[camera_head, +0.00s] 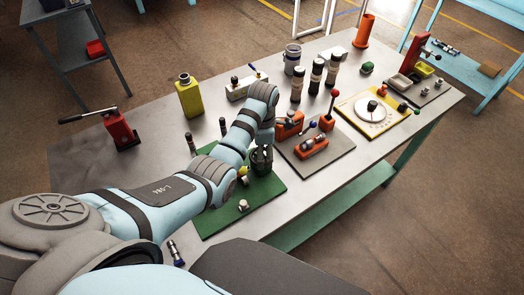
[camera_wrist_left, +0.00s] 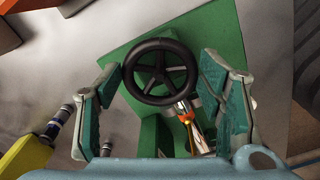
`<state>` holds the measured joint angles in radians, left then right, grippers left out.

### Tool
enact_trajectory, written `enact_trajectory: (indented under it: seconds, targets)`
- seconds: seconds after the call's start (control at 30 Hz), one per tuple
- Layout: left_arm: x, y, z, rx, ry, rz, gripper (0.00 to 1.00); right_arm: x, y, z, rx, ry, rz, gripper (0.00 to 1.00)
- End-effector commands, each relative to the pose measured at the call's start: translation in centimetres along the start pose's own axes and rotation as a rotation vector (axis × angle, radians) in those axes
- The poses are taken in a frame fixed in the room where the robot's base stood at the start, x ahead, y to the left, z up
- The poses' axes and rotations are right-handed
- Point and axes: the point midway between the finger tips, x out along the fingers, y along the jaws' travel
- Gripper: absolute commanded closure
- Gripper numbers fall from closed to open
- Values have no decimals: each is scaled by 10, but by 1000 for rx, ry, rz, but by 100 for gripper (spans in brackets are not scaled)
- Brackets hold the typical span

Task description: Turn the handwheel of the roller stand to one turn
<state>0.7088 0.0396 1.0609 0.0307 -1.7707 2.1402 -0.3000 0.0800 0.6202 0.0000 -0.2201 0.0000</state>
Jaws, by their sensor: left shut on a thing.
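The handwheel (camera_wrist_left: 159,71) is a black wheel with several spokes, seen face-on in the left wrist view above a green base. The roller stand's green base plate (camera_head: 215,226) lies on the near part of the table. My left gripper (camera_head: 261,160) is down over the stand; its two teal-padded fingers are on opposite sides of the wheel's rim, shut on it. In the head view the wheel is mostly hidden by my left gripper and arm. A metal fitting with an orange part (camera_wrist_left: 190,120) sits just below the wheel. My right gripper is not in view.
A grey plate with orange fixtures (camera_head: 312,146) is right of the stand. A yellow canister (camera_head: 190,97) and a red lever device (camera_head: 121,130) stand to the left. Several dark cylinders (camera_head: 316,76) stand behind. A yellow dial board (camera_head: 372,112) is farther right.

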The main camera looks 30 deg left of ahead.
Motion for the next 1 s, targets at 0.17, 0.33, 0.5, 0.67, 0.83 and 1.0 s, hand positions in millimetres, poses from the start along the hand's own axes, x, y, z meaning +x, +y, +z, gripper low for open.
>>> enact_trajectory:
  seconds: [0.17, 0.33, 0.5, 0.67, 0.83, 1.0]
  targets:
    - [-2, 3, 1, -154, -5, 7, 66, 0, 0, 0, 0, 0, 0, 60]
    - [-2, 4, 1, -281, -5, 7, 66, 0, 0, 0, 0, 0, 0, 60]
    - [-2, 4, 1, -372, -5, 6, 66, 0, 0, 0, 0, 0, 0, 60]
    - [-2, 4, 0, -425, -6, 6, 66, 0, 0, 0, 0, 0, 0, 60]
    - [-2, 5, 0, -448, -6, 6, 66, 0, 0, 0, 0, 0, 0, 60]
    - [-2, 5, 0, -452, -6, 6, 66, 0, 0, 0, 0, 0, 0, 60]
